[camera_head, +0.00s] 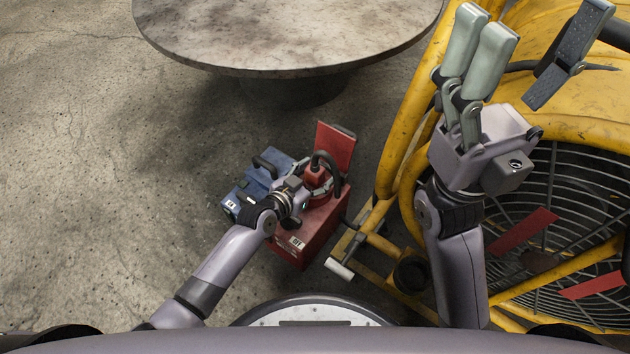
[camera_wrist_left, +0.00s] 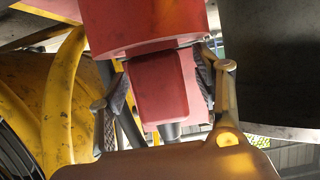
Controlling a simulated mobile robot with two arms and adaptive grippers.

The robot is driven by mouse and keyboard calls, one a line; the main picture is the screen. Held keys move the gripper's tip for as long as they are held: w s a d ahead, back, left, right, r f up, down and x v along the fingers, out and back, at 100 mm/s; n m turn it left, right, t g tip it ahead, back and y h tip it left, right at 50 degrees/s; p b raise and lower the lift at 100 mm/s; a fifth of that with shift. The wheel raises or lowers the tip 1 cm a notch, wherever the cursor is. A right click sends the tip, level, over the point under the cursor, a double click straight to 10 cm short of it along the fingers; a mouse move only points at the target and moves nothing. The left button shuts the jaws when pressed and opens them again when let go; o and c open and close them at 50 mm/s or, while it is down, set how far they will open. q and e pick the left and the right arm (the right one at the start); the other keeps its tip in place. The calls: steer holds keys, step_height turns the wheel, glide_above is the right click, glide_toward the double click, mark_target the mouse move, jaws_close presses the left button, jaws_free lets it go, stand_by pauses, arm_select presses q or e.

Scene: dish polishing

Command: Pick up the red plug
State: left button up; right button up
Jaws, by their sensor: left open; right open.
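The red plug (camera_head: 316,177) sits at the red box with a black cable arching from it. In the left wrist view the red plug (camera_wrist_left: 160,85) shows as a block below a wider red cylinder, between the two fingers. My left gripper (camera_head: 307,183) is at the plug, one finger on each side. The fingers are open, and I cannot tell whether they touch it. My right gripper (camera_head: 527,62) is raised at the upper right, open and empty, far from the plug.
The red box (camera_head: 308,240) has a raised red lid (camera_head: 335,145). A blue box (camera_head: 242,198) stands beside it at left. A yellow-framed fan (camera_head: 570,200) fills the right side. A round stone table (camera_head: 285,35) stands behind. The floor at left is clear.

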arm_select(q)
steer(key=shift+c, duration=0.4)
steer(key=shift+r, duration=0.1)
jaws_close()
